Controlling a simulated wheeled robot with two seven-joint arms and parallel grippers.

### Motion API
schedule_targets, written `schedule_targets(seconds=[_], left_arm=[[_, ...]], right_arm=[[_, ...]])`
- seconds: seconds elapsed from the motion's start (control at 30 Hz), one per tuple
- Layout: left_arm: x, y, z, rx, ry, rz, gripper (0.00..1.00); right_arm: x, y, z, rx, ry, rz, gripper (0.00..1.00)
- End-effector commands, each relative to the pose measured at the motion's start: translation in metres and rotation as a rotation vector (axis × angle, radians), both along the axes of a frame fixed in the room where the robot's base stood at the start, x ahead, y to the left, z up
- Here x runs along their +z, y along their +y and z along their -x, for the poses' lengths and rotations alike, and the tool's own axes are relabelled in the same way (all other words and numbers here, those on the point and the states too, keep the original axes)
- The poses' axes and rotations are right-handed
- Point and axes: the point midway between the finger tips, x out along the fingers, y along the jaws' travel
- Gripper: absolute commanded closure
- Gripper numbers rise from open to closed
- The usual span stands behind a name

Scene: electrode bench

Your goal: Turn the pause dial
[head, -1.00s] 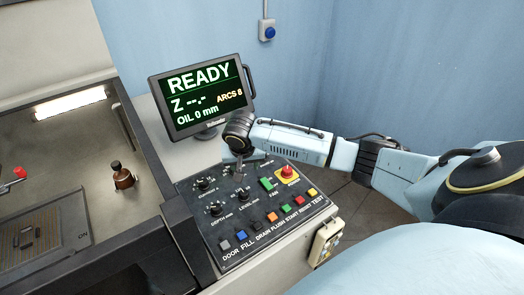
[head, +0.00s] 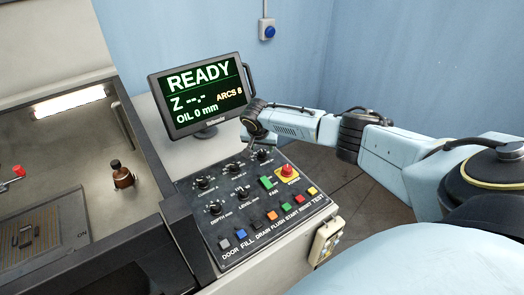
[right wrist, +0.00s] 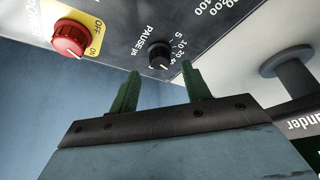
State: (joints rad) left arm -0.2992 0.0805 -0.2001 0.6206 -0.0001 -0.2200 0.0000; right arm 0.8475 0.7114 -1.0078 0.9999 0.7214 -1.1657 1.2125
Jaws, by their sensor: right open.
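The pause dial (right wrist: 159,54) is a small black round knob on the dark control panel, with "PAUSE µs" and a number scale printed beside it in the right wrist view. In the head view the pause dial (head: 264,155) is at the panel's back edge. My right gripper (right wrist: 161,68) is open, with its two green fingers pointing at the panel, one on each side of the dial's line. The fingertips look just short of the knob; I cannot tell whether they touch it. In the head view the right gripper (head: 257,139) partly covers that corner. My left gripper is not in view.
A red power knob (right wrist: 69,38) on a yellow plate lies near the dial; a green fan switch (head: 267,182) is close too. Several other black dials and a row of coloured buttons (head: 272,215) fill the panel. The monitor (head: 203,95) stands right behind.

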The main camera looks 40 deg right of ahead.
Motion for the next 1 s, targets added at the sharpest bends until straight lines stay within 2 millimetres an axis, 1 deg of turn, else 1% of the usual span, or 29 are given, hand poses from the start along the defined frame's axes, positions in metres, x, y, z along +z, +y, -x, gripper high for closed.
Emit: schedule_targets(seconds=[0.03,0.1,0.23,0.4,0.67,0.7,1.0], left_arm=[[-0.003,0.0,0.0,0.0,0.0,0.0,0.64],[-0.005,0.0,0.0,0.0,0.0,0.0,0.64],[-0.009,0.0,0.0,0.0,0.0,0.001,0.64],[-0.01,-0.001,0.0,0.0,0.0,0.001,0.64],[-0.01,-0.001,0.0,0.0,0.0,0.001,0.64],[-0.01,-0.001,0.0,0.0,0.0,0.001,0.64],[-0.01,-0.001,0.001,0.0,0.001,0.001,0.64]], right_arm=[[-0.007,-0.002,-0.002,-0.002,-0.001,0.0,0.52],[-0.015,-0.004,-0.004,-0.002,0.001,-0.001,0.52],[-0.025,-0.007,-0.006,-0.001,0.0,-0.001,0.52],[-0.03,-0.009,-0.008,0.001,0.0,0.001,0.52],[-0.03,-0.01,-0.008,0.001,0.0,0.0,0.52],[-0.03,-0.01,-0.008,0.001,0.0,0.0,0.54],[-0.031,-0.01,-0.008,0.0,0.0,0.0,0.93]])
